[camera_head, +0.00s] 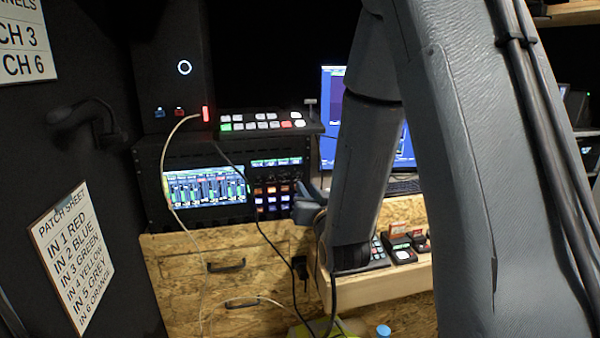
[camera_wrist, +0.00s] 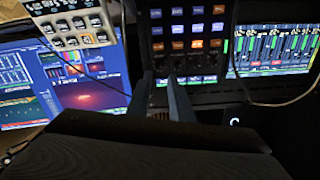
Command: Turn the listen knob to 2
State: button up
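The listen knob cannot be clearly identified. I cannot tell whether a tip touches a knob. No number scale is readable.
The rack's level-meter screen (camera_head: 207,188) is left of the buttons. A switcher (camera_head: 262,123) sits on top of the rack, and a monitor (camera_head: 332,95) stands to the right. A thin pale cable (camera_head: 166,150) hangs across the rack front. A wooden drawer cabinet (camera_head: 195,245) is below.

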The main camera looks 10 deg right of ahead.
aim_at(299, 176)
jog(key=shift+w+r+p, duration=0.1)
jog(key=shift+w+p, duration=0.9)
jog(key=shift+w, duration=2.9)
grip_shut()
